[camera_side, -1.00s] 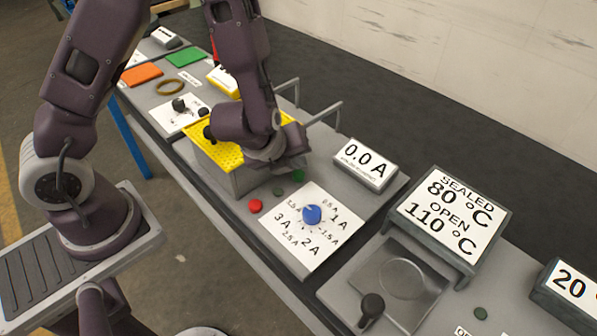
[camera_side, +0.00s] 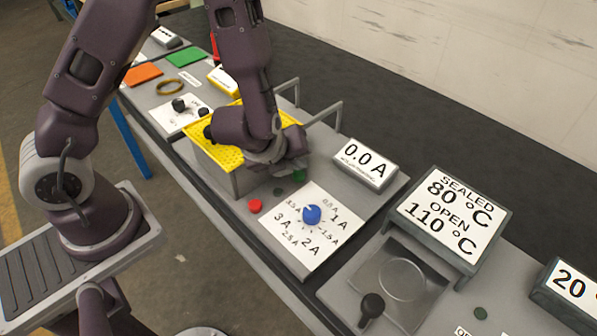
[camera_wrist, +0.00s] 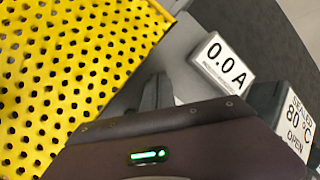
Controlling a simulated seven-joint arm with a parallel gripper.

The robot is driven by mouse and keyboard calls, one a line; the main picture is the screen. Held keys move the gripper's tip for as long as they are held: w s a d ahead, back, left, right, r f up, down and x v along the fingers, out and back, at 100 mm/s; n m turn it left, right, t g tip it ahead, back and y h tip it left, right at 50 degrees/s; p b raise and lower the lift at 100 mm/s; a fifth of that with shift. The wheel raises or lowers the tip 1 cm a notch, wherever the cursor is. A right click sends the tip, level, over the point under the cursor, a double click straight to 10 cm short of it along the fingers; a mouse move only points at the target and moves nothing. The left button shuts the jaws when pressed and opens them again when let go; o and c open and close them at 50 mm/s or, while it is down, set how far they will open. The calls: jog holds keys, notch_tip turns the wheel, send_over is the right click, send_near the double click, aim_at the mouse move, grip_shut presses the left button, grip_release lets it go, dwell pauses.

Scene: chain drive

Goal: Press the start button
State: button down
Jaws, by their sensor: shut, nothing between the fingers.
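A green button (camera_side: 299,176) sits on the grey bench panel in the side view, with no readable label. It is at the far end of a short row with a small dark disc (camera_side: 279,191) and a red button (camera_side: 255,206). My gripper (camera_side: 287,172) is shut and empty, low over the panel beside the green button and partly in front of it. Its fingertips are hard to make out, so I cannot tell whether they touch the button. In the wrist view the dark gripper housing fills the bottom, and the button is not seen.
A yellow perforated guard (camera_side: 213,152) stands left of my gripper. A display reading 0.0 A (camera_side: 366,164) stands to the right. A blue dial (camera_side: 312,214) on a white ampere scale is in front. Grey rail handles (camera_side: 325,113) rise behind.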

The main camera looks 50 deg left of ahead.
jog(key=shift+s+f, duration=0.2)
jog(key=shift+f, duration=0.15)
jog(key=shift+s+a+f, duration=0.15)
jog(key=shift+a+f, duration=0.05)
jog(key=shift+f, duration=0.45)
dwell(0.9)
jog(key=shift+s, duration=0.1)
jog(key=shift+s+a+r, duration=0.15)
jog(key=shift+s+r, duration=0.05)
jog(key=shift+s, duration=0.25)
jog(key=shift+w+r, duration=0.15)
jog(key=shift+r, duration=1.8)
jog(key=shift+d+r, duration=0.2)
jog(key=shift+r, duration=0.45)
